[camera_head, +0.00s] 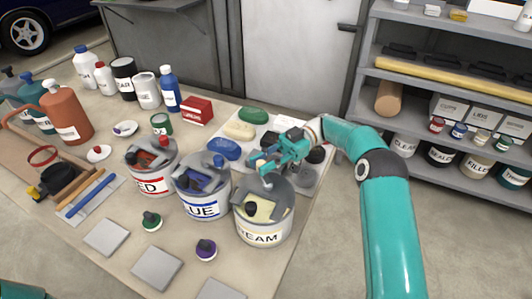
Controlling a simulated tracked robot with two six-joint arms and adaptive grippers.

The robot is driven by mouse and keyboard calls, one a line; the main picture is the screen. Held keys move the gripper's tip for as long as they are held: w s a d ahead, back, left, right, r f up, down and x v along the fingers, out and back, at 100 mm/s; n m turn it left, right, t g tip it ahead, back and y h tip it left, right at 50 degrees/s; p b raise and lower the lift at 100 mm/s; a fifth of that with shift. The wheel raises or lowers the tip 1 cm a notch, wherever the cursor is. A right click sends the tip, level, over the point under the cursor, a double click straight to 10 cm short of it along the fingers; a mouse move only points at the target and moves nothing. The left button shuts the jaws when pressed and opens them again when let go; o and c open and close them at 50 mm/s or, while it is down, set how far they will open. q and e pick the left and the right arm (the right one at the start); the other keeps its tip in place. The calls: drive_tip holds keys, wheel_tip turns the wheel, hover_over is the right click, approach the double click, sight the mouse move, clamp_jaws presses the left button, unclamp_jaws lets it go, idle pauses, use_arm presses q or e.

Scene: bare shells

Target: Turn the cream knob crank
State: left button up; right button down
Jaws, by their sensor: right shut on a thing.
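The can labelled CREAM (262,237) stands at the table's front right, its top open with pale cream contents. The crank (267,181) rises at its far rim, just under my right gripper. My right gripper (264,166) reaches in from the right and is shut on the crank's top; the fingers hide most of what they hold. A dark round knob (252,208) shows at the can's near left inside. My left gripper is not in view.
The blue can (203,207) stands close at the left of the cream can, and the red can (151,177) beyond it. A pale tray with coloured lids (240,130) lies behind. Small knobs (206,248) and grey tiles lie in front. Shelves stand at the right.

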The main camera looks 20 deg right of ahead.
drive_tip(key=shift+s+f, duration=0.1)
drive_tip(key=shift+f, duration=0.2)
drive_tip(key=c, duration=1.3)
unclamp_jaws()
drive_tip(key=shift+c, duration=0.2)
drive_tip(key=o, duration=0.4)
drive_tip(key=shift+r, duration=0.1)
drive_tip(key=shift+r, duration=0.1)
